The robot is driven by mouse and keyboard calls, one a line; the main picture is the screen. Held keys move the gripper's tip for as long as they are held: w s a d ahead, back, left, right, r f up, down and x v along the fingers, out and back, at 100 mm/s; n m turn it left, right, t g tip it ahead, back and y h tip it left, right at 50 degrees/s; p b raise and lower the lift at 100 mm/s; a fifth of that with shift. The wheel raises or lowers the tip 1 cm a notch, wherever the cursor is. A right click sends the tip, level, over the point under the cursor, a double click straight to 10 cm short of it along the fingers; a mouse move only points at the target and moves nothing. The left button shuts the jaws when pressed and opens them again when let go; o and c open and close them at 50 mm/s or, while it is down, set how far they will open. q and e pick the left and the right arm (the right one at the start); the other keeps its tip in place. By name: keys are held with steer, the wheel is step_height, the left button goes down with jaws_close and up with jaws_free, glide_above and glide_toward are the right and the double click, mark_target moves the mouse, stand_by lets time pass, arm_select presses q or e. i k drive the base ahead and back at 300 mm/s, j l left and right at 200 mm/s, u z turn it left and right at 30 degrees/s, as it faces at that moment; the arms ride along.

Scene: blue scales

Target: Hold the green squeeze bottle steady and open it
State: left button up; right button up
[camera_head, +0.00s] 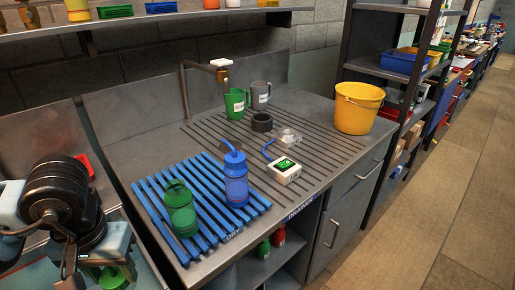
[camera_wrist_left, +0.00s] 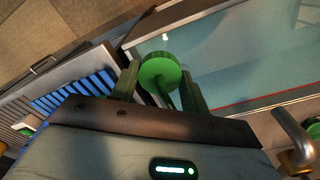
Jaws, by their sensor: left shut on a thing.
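My left gripper (camera_head: 108,265) is low at the left edge of the head view, over the pale counter left of the blue rack. It is shut on a green round thing (camera_wrist_left: 160,74), which shows between the fingers in the left wrist view with a narrow green part behind its disc. Its lower part is cut off in the head view (camera_head: 115,279); I cannot tell for sure that it is the squeeze bottle. My right gripper is not in view.
A blue bottle (camera_head: 236,182) stands on the blue rack (camera_head: 152,195). Behind are a white scale-like box (camera_head: 284,171), a dark ring (camera_head: 262,122), a green mug (camera_head: 236,102), a grey mug (camera_head: 261,94) and a tap (camera_head: 205,66). A yellow bucket (camera_head: 358,107) stands at the right.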

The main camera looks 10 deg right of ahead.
mark_target(178, 198)
steer(key=z, duration=1.15)
steer(key=i+j, duration=0.15)
steer(key=i, duration=0.35)
steer(key=i+j, duration=0.1)
steer(key=i, duration=0.45)
